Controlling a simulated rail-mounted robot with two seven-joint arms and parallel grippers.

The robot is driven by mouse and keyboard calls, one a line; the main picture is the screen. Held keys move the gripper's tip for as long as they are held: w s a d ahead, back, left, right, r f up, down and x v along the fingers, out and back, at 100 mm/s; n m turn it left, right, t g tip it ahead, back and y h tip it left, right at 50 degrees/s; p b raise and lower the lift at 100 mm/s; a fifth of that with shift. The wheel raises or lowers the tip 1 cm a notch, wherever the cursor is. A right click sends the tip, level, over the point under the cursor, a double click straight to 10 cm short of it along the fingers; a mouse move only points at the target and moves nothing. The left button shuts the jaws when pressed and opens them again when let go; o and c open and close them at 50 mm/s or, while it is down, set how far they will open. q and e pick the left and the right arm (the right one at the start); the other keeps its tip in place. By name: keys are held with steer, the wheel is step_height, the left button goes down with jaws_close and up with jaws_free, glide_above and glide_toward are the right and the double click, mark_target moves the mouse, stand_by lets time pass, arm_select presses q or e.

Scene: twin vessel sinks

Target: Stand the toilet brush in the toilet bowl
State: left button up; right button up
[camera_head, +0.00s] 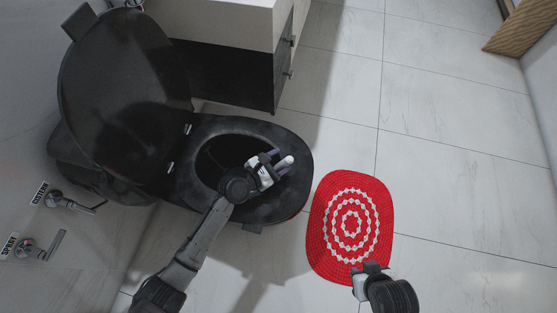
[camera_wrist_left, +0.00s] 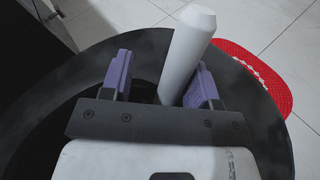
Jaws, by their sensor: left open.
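The black toilet bowl (camera_head: 228,124) stands at the left centre with its lid raised; its seat ring also shows in the left wrist view (camera_wrist_left: 262,115). The white handle of the toilet brush (camera_head: 286,162) sticks up over the bowl's opening and also shows in the left wrist view (camera_wrist_left: 187,52). The brush's lower end is hidden. My left gripper (camera_head: 269,159) is over the bowl, its purple fingers open on either side of the handle, with a gap on the left side. My right gripper (camera_head: 369,268) is at the red mat's lower edge; its finger opening is unclear.
A red mat with white rings (camera_head: 326,205) lies on the floor right of the toilet. A cabinet (camera_head: 288,55) stands behind the toilet. Two wall taps (camera_head: 57,198) (camera_head: 30,249) are at the lower left. The tiled floor at the right is clear.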

arm_select(q)
steer(key=shift+s+a+r, duration=0.15)
steer(key=shift+a, duration=0.1)
steer(key=shift+p+v, duration=2.85)
steer(key=shift+v, duration=3.8)
